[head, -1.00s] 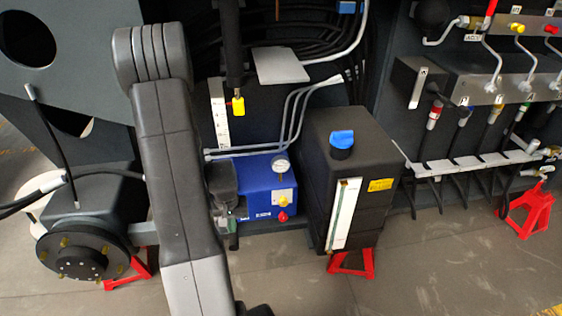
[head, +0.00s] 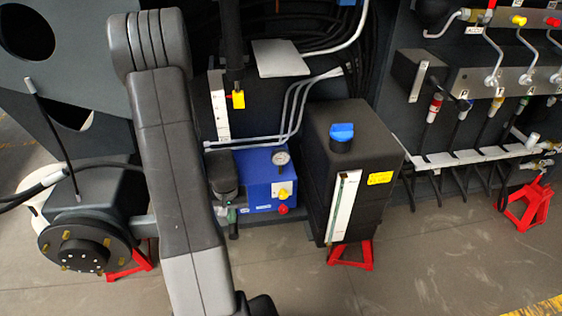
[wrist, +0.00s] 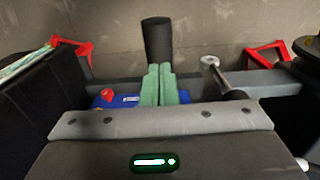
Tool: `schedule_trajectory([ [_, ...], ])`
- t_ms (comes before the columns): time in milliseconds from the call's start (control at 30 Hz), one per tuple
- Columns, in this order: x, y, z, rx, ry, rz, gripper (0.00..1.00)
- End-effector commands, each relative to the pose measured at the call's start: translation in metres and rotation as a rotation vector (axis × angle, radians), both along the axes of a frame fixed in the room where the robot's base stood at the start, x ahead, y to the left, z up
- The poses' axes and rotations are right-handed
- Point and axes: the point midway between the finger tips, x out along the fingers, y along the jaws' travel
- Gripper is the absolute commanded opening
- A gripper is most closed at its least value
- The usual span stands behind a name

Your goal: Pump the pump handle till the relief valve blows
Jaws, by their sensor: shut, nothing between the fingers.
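The blue pump unit (head: 257,190) stands low in the middle of the head view, with a round gauge (head: 281,158), a yellow knob (head: 285,189) and a red knob (head: 283,209) on its front. The gauge needle is too small to read. My gripper (head: 231,213) is at the unit's left front, partly hidden by my wrist. In the wrist view the green fingers of my gripper (wrist: 160,72) are together and empty. A black cylindrical grip (wrist: 157,40), seemingly the pump handle, stands just beyond the fingertips; I cannot tell whether they touch. The red knob also shows there (wrist: 106,95).
A black tank (head: 350,165) with a blue cap stands right of the pump. A wheel hub (head: 85,248) is at left. Red stands (head: 352,257) rest on the floor. In the wrist view a metal rod with a round end (wrist: 212,66) is right of the fingers. The front floor is open.

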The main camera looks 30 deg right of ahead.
Motion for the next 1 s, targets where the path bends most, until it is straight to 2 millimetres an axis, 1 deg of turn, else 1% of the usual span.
schedule_trajectory([
  [33,0.001,0.0,-0.008,0.0,-0.001,0.0,0.0],
  [400,0.004,-0.001,-0.036,-0.001,-0.004,0.0,0.0],
  [967,0.009,-0.002,-0.078,-0.002,-0.009,0.001,0.0],
  [1000,0.009,-0.002,-0.076,-0.002,-0.009,0.001,0.0],
])
